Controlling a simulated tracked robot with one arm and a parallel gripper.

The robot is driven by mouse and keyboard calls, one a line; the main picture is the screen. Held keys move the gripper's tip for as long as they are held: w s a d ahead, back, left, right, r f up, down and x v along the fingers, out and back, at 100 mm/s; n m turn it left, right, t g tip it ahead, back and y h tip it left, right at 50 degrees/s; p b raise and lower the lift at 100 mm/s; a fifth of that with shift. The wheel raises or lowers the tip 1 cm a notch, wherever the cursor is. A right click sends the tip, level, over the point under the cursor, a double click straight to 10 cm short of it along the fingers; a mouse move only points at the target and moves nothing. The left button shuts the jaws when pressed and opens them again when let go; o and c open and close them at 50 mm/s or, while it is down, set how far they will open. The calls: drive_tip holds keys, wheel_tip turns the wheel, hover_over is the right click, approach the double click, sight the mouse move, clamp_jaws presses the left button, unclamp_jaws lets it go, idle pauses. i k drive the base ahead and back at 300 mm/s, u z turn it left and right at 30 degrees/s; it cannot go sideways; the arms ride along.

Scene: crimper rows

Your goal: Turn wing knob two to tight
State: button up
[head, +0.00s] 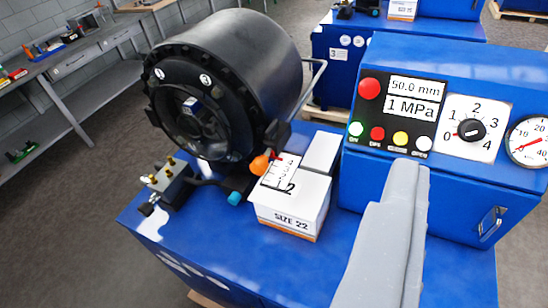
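A blue crimper bench carries a black cylindrical crimping head (225,75) with numbers on its front ring. An orange knob-like part (260,165) sits low in front of the head, beside a white numbered scale card (281,171). A metal block with brass fittings (163,178) stands at the left of the head. A black pointer knob sits on a 0 to 4 dial (471,129). I cannot tell which part is wing knob two. A grey part of my gripper (398,205) rises from the bottom right, in front of the bench; its fingertips are not clear.
A white box marked SIZE 22 (290,205) stands on the blue top below the scale card. A teal part (235,198) lies left of it. The blue control cabinet (455,185) with a display, buttons and gauge stands at the right. A workbench (75,60) is at the far left.

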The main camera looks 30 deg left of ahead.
sight(269, 134)
drive_tip(key=z, duration=2.4)
drive_tip(key=k, duration=0.75)
drive_tip(key=u, duration=2.5)
